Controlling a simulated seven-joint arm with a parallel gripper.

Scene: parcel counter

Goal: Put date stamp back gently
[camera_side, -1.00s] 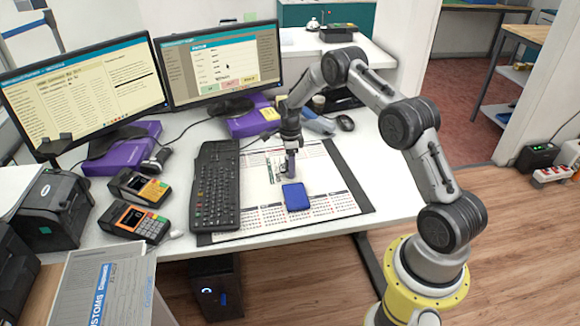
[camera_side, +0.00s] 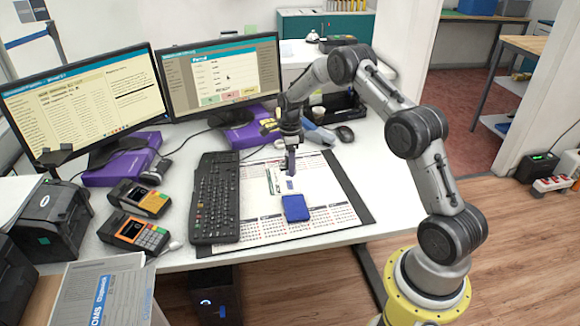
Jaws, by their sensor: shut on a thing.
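The date stamp (camera_side: 291,161) is a small purple-grey upright piece under my gripper (camera_side: 291,147). My gripper is shut on it and holds it above the papers, behind the blue pad (camera_side: 296,208). A small blue mark (camera_side: 290,184) shows on the white paper just below the stamp. The stamp's lower end seems clear of the paper, though the gap is hard to judge. The fingers are too small to make out in detail.
Two card terminals (camera_side: 134,229) are farther left. A black tray (camera_side: 345,104) and a mouse (camera_side: 345,134) are behind my gripper. The mat's front right is clear.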

